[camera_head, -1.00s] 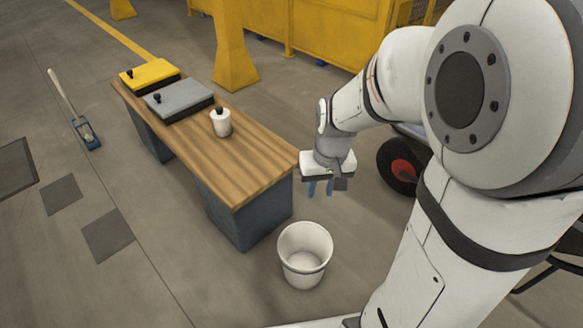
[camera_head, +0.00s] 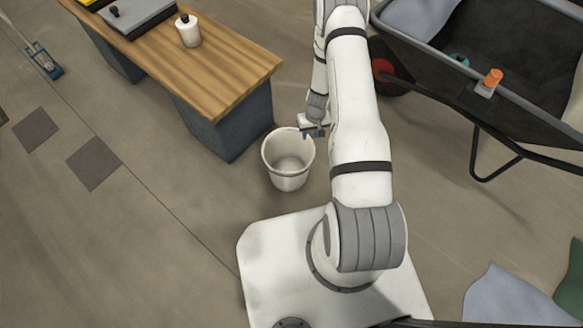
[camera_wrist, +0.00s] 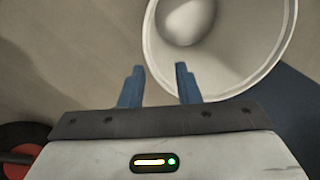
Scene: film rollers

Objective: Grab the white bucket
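The white bucket (camera_head: 289,176) stands upright and empty on the floor, just in front of the right end of the wooden workbench. My gripper (camera_head: 311,133) is at the bucket's right rear rim in the head view. In the wrist view, the bucket (camera_wrist: 262,62) fills the upper right, its rim curving close to the fingers. My gripper (camera_wrist: 158,84) shows two blue fingers spread apart with nothing held between them. The right finger overlaps the rim in the picture and the left finger is outside it. I cannot tell whether they touch the bucket.
A dark wheelbarrow (camera_head: 485,65) holding tools is at the right.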

